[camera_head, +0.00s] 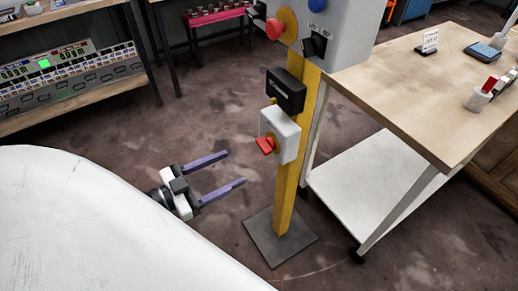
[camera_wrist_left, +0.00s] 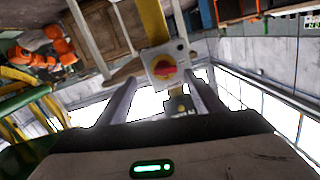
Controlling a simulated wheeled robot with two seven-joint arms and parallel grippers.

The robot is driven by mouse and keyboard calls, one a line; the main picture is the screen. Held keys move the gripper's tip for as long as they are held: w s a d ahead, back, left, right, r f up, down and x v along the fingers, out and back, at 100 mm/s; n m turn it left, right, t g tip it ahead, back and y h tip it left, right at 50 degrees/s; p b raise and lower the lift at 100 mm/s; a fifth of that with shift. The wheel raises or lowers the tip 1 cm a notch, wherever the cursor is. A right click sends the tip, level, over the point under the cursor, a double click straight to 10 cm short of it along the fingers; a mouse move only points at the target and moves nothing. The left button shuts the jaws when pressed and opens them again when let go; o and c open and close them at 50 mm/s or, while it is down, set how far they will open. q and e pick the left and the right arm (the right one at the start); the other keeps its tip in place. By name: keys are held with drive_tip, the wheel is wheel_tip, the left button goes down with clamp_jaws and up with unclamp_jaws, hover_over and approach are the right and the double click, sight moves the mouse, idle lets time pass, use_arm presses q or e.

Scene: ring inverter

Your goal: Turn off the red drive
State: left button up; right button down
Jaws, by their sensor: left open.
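A yellow post (camera_head: 284,170) carries a light grey switch box (camera_head: 288,135) with a red rotary handle (camera_head: 265,145) on a yellow plate. My left gripper (camera_head: 237,167) is open and empty, to the left of the post and a little lower in the picture than the handle, apart from it. In the left wrist view the red handle (camera_wrist_left: 163,69) on its yellow disc shows ahead between the two open fingers (camera_wrist_left: 162,88). My right gripper is not in view.
Above the switch box are a black box (camera_head: 285,92) and a larger grey control box (camera_head: 343,30) with a red mushroom button (camera_head: 275,29). A wooden-topped table (camera_head: 420,80) stands to the right. A shelf of instruments (camera_head: 70,75) stands at the left.

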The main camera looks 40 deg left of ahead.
sight(260, 147)
use_arm(q)
drive_tip(key=shift+m+h, duration=0.4)
drive_tip(key=shift+h, duration=0.2)
drive_tip(key=x, duration=0.3)
drive_tip(key=r+b+x, duration=0.1)
drive_tip(key=x, duration=0.3)
drive_tip(key=a+r+x, duration=0.1)
drive_tip(key=x, duration=0.2)
drive_tip(key=shift+w, duration=0.4)
